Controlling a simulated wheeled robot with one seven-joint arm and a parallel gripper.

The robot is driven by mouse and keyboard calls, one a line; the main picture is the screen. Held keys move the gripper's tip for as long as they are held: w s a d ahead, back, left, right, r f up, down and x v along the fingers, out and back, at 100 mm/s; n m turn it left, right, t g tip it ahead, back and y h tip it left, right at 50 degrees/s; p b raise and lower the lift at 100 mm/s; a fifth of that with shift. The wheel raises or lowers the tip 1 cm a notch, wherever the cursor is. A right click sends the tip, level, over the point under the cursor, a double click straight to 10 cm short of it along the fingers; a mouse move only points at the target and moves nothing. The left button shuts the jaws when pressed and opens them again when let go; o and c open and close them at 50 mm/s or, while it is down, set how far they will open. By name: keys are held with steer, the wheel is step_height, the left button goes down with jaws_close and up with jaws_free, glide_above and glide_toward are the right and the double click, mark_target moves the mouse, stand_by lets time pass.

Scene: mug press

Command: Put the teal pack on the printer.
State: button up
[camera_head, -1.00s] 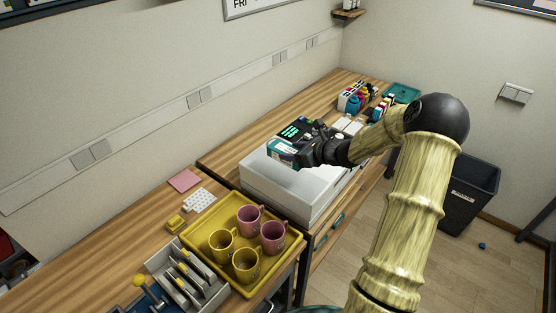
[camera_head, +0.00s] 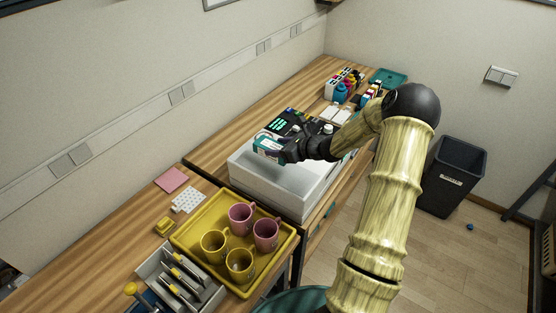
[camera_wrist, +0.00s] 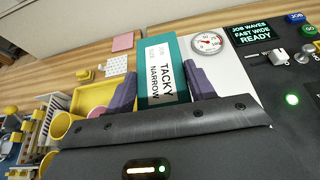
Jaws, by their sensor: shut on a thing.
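The teal pack (camera_wrist: 162,72) has a white label reading "TACKY NARROW" in the wrist view. It also shows in the head view (camera_head: 266,144). My gripper (camera_wrist: 162,88) is shut on it, with a purple-grey finger on each side. It also shows in the head view (camera_head: 282,148). The pack is over the white top of the printer (camera_head: 285,181), near its back left part; I cannot tell whether it touches the surface. The printer's dark control panel (camera_wrist: 285,70) shows a lit display reading "JOB WAVES FAST WIDE READY". A round dial (camera_wrist: 207,42) lies beside the pack.
A yellow tray (camera_head: 186,240) with two pink and two yellow mugs stands left of the printer. A grey divided rack (camera_head: 153,268), a pink pad (camera_head: 171,180) and a dotted sheet (camera_head: 189,200) are near it. Coloured bottles (camera_head: 341,90) stand behind the printer.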

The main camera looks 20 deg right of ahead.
steer(key=shift+f, duration=0.8)
step_height(320, 180, down, 4)
steer(key=shift+f+p, duration=0.1)
steer(key=shift+p, duration=0.5)
steer(key=shift+f+b, duration=0.25)
steer(key=shift+b, duration=0.05)
steer(key=o, duration=1.2)
steer(key=shift+r, duration=0.15)
